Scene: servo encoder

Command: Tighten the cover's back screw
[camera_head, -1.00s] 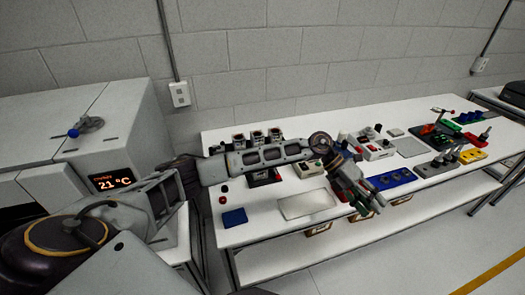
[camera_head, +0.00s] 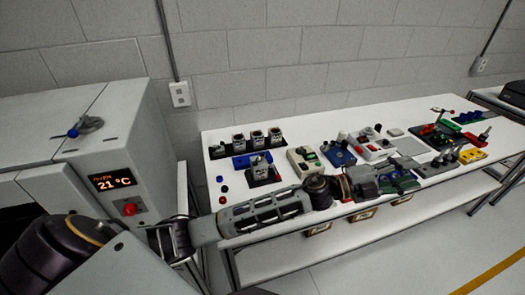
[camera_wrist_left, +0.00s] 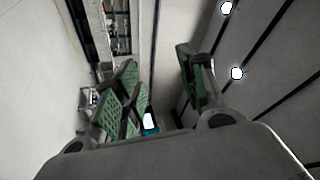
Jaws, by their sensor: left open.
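My left gripper (camera_head: 402,180) is low over the front right part of the workbench, with its green-padded fingers apart. The left wrist view shows the same fingers (camera_wrist_left: 158,75) with a wide gap and nothing clamped. A small white and teal item (camera_wrist_left: 150,123) shows beyond the gap, too unclear to name. A servo-like unit (camera_head: 261,166) stands on a dark base at the bench's left, well away from the gripper. I cannot make out the cover's back screw or a screwdriver for sure. My right gripper is not in view.
Several similar units (camera_head: 257,138) stand in a row at the bench's back left. A grey box with a green button (camera_head: 303,160) and a blue fixture (camera_head: 338,153) stand mid-bench. A yellow block (camera_head: 472,156) is at the right. A cabinet (camera_head: 113,183) reads 21 °C.

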